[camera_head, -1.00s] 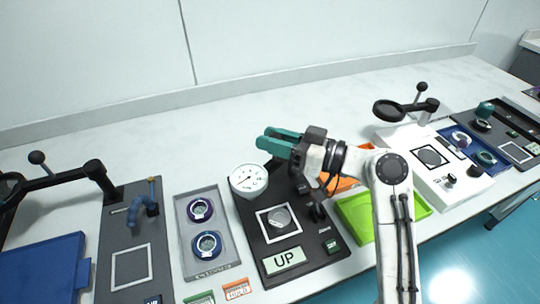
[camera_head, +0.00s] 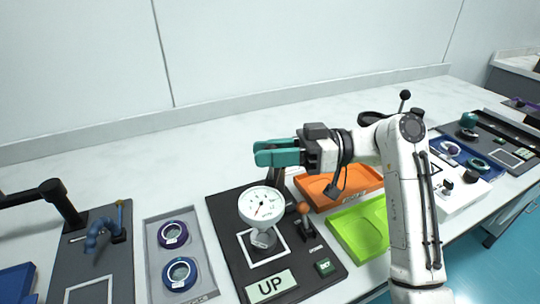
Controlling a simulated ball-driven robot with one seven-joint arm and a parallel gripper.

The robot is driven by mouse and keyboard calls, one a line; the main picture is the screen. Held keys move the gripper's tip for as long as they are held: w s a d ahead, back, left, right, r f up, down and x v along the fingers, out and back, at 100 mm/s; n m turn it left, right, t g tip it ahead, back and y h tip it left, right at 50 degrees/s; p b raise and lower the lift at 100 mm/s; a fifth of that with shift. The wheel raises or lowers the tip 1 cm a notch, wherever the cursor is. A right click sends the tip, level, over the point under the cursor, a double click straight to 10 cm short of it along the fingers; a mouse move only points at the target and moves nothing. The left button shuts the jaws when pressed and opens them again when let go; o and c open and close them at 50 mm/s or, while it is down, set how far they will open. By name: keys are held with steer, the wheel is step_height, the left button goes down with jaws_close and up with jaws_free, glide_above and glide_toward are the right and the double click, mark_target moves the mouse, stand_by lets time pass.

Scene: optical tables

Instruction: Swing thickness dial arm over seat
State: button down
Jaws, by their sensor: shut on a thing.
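The white round dial (camera_head: 262,204) shows on the black station plate (camera_head: 226,222), in front of my gripper. From this view its face overlaps the back part of the white-outlined square seat (camera_head: 283,256). A grey round piece (camera_head: 263,239) shows on the seat just below the dial. My gripper (camera_head: 262,153), with teal fingers, is above and behind the dial. It is shut on part of the dial arm; the fingers hide the held part, and the arm itself is mostly hidden. A sign on the plate reads "UP" (camera_head: 270,287).
An orange-knobbed lever (camera_head: 304,210) and a green button (camera_head: 325,267) are right of the seat. Orange (camera_head: 360,178) and green (camera_head: 352,231) trays lie further right. A grey tray (camera_head: 160,210) with two ringed pieces is at left. The table behind is clear.

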steer(key=c, duration=0.8)
jaws_free()
steer(key=shift+c, duration=0.2)
steer(key=shift+d, duration=0.1)
steer(key=w+d, duration=0.1)
steer(key=d, duration=0.9)
steer(key=shift+w+d, duration=0.3)
steer(key=shift+w, duration=0.1)
step_height(320, 180, up, 5)
steer(key=p, duration=0.2)
steer(key=shift+p, duration=0.4)
